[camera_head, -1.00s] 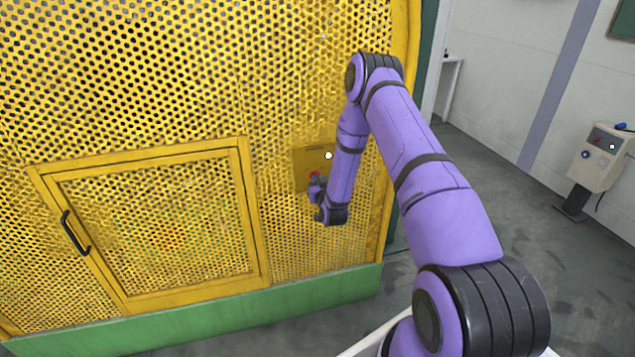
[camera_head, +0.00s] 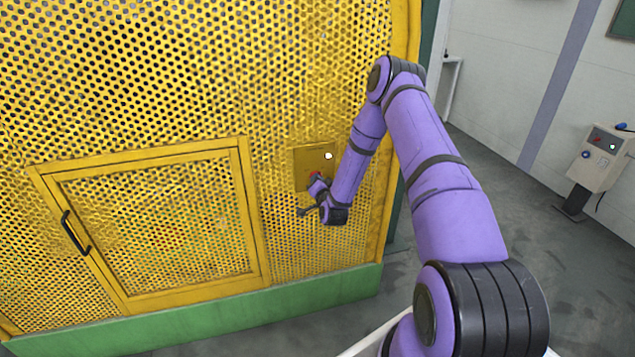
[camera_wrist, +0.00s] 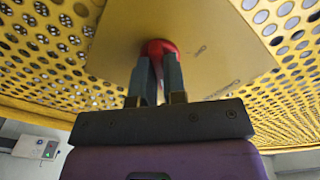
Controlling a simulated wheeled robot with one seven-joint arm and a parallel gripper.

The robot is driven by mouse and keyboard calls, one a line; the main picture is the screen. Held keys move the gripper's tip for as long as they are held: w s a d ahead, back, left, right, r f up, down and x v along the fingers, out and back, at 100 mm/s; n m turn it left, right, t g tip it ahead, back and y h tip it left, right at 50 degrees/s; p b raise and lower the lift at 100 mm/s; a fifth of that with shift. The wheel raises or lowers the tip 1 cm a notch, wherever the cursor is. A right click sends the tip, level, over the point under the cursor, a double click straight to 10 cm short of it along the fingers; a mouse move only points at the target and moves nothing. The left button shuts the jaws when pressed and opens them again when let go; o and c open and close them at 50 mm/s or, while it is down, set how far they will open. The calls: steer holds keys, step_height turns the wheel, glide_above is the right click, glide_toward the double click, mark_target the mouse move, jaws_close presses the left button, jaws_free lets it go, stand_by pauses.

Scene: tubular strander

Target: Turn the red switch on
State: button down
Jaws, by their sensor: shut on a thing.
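The red switch (camera_wrist: 160,47) sits on a yellow plate (camera_wrist: 225,45) on the perforated panel. In the wrist view my gripper (camera_wrist: 157,65) has its two fingers closed on the red switch, one on each side. In the head view the plate (camera_head: 304,160) shows with a white round light (camera_head: 328,156) at its upper right. The red switch (camera_head: 315,175) is partly hidden there by my gripper, whose fingertips reach the plate's lower part.
A yellow framed door (camera_head: 150,225) with a black handle (camera_head: 75,232) is left of the plate. A green base (camera_head: 220,315) runs below the panel. A beige control box (camera_head: 597,158) on a stand is at the right. Grey floor is open between.

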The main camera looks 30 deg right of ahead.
stand_by(0.3)
steer(key=c, duration=1.2)
jaws_free()
steer(key=shift+s, duration=0.1)
steer(key=v, duration=1)
steer(key=shift+s, duration=0.35)
steer(key=shift+w+a, duration=0.1)
